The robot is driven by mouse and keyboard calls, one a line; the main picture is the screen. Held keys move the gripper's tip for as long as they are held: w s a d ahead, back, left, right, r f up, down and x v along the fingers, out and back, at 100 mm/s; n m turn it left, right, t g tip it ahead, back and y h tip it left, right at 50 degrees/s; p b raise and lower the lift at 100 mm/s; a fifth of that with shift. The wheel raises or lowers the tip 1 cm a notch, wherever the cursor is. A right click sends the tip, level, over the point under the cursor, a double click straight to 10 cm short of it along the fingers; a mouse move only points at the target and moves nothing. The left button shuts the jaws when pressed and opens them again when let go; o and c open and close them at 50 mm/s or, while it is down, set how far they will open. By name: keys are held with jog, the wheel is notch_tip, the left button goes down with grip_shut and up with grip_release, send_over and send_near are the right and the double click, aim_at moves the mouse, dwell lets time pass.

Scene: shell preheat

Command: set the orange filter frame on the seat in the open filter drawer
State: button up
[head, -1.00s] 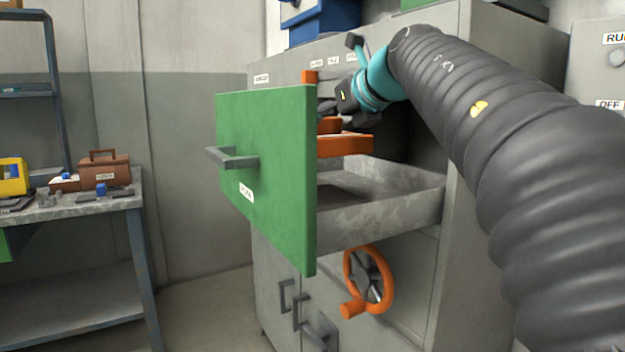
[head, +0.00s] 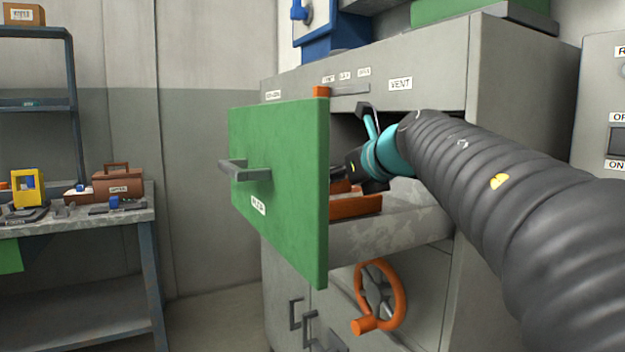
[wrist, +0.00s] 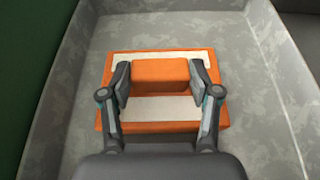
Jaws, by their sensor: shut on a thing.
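The orange filter frame (wrist: 160,127) lies in my view inside the open drawer, with a pale panel across its middle and a raised orange block on top. My gripper (wrist: 161,78) is shut on that block, one finger on each side. In the head view the frame (head: 356,207) shows as an orange bar low behind the green drawer front (head: 280,190), level with the drawer wall. My gripper (head: 352,183) is partly hidden there. The drawer (head: 400,227) is grey metal inside. The seat is hidden under the frame, and I cannot tell whether the frame touches it.
An orange handwheel (head: 380,297) is below the drawer on the grey cabinet (head: 520,100). A workbench (head: 80,222) with a brown toolbox (head: 118,185) and a yellow item (head: 27,188) stands at the left.

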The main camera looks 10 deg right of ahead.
jog(key=shift+f, duration=0.1)
jog(key=o, duration=1.4)
jog(key=shift+o, duration=0.2)
jog(key=shift+s+d+r, duration=0.1)
jog(key=shift+s+r, duration=0.1)
jog(key=v, duration=1.1)
jog(key=shift+s, duration=0.25)
jog(key=shift+r, duration=0.1)
